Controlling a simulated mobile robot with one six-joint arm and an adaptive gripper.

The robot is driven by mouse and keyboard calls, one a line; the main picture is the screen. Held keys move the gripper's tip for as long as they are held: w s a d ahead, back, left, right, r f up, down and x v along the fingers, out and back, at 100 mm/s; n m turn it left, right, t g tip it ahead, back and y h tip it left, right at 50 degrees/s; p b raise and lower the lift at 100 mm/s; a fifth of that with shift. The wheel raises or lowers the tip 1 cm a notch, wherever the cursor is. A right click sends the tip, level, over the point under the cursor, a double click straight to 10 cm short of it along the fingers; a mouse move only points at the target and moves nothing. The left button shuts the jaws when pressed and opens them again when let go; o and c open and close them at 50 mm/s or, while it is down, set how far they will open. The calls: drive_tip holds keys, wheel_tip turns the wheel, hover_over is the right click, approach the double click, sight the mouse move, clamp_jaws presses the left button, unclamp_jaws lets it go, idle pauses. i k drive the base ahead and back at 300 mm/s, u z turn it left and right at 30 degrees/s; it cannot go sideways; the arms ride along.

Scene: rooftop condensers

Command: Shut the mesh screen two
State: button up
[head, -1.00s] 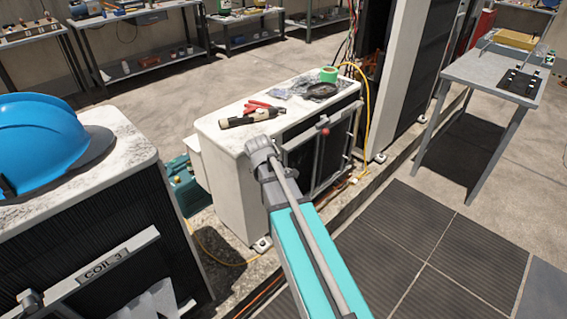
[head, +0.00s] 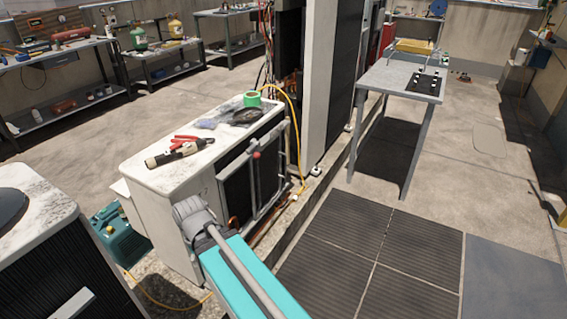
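The screen (head: 268,177) is a light metal frame on the front of the middle white condenser (head: 160,225). A red knob (head: 256,154) sits at its upper part. The frame looks to stand slightly off the dark coil face, but I cannot tell how far it is open. No number shows on it. My turquoise arm with its grey joint rises from the bottom, in front of the condenser's near corner, and covers its lower part. My gripper is not visible beyond that joint.
Pliers (head: 185,141), a torch-like tool (head: 170,154) and green tape (head: 252,98) lie on the condenser top. A yellow hose (head: 296,130) hangs at its far end. Dark floor mats (head: 350,220) lie clear to the right. A grey table (head: 385,82) stands beyond.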

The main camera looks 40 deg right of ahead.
sight(255, 217)
drive_tip(key=k, duration=1.35)
drive_tip(key=z, duration=0.1)
drive_tip(key=i, duration=0.6)
drive_tip(key=z, duration=0.4)
drive_tip(key=i, duration=1.1)
drive_tip(key=z, duration=0.05)
